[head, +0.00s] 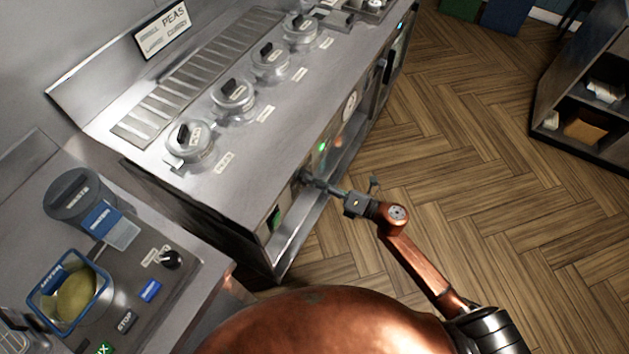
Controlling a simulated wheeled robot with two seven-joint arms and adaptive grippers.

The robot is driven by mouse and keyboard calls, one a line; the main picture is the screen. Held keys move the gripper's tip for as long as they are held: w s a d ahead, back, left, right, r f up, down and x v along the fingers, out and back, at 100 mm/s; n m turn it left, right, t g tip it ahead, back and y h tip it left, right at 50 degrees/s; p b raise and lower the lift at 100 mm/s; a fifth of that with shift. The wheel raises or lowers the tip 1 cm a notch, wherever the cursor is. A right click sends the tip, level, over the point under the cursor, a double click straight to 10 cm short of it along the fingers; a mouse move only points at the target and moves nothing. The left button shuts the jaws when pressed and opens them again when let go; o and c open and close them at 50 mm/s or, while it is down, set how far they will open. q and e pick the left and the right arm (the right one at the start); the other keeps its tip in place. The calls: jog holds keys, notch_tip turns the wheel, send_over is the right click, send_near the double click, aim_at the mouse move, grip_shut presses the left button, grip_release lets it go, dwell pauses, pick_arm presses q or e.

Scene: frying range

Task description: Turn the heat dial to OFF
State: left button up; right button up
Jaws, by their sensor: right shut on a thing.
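My right gripper (318,182) reaches in from the right to the front panel of the steel range (240,205). Its fingers are shut on the heat dial (304,174), a small dark knob on that panel. The fingers partly cover the dial, and its pointer and markings are too small to read. A green light (321,147) glows on the panel just beyond the dial. My left gripper is out of view.
Several lidded pots (232,97) sit in the range top. A left counter (205,270) carries a black knob (171,259), a grey lidded container (77,192) and a blue-rimmed basket (68,288). Open wooden floor (480,190) lies to the right, with a shelf unit (575,100) beyond.

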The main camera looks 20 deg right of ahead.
jog(key=shift+f, duration=0.1)
dwell(0.3)
jog(key=o, duration=1.2)
jog(key=shift+c, duration=0.2)
jog(key=v, duration=1.2)
